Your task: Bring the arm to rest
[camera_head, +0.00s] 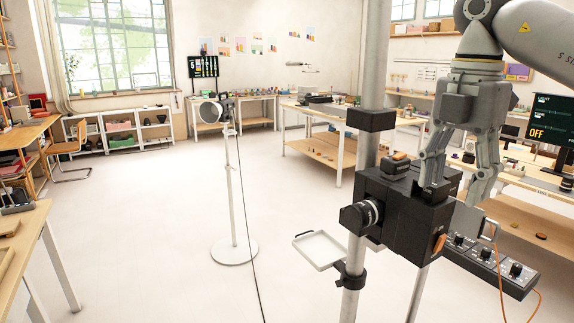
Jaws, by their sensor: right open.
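My right gripper (456,188) hangs down from the arm at the upper right, its two grey fingers spread apart. It is open, with nothing held between the fingers. The fingertips are at the top of a black camera-like box (408,215) with a lens on its left side; I cannot tell whether they touch it. My left gripper is not in view.
A grey pole (368,110) with a small white tray (319,250) stands beside the box. A control panel with knobs (487,262) and an orange cable are at lower right. A lamp stand (232,200) stands mid-floor. Tables line the sides; the floor at centre left is clear.

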